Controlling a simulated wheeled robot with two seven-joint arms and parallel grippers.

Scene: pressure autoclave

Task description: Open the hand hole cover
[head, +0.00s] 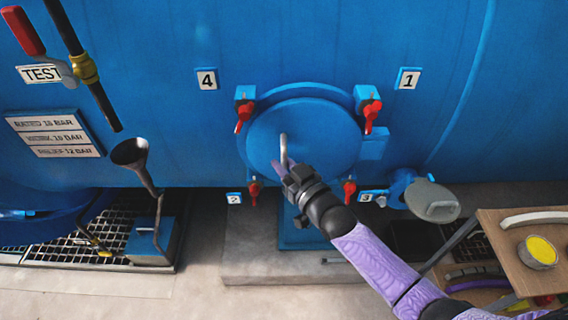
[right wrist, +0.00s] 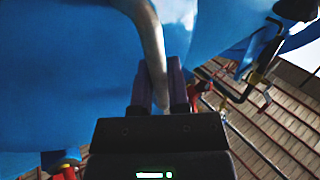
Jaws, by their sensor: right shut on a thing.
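The round blue hand hole cover (head: 320,125) sits on the side of the big blue vessel, with a grey curved handle (head: 283,148) left of its middle. Red-handled clamps surround it: upper left (head: 244,117), upper right (head: 371,115), lower left (head: 254,190) and lower right (head: 349,190). My right gripper (head: 287,168) is shut on the handle at its lower part. In the right wrist view the grey handle (right wrist: 150,40) runs down between the two fingers (right wrist: 160,88). The cover appears seated in its opening; I cannot tell whether it is loose. My left gripper is not in view.
Number plates mark the clamps. A grey disc on a blue pipe (head: 432,199) juts out at lower right, near a wooden cart (head: 530,250) with a yellow tin. A funnel (head: 130,153) and a red TEST valve lever (head: 22,30) are at left. The floor below is mostly clear.

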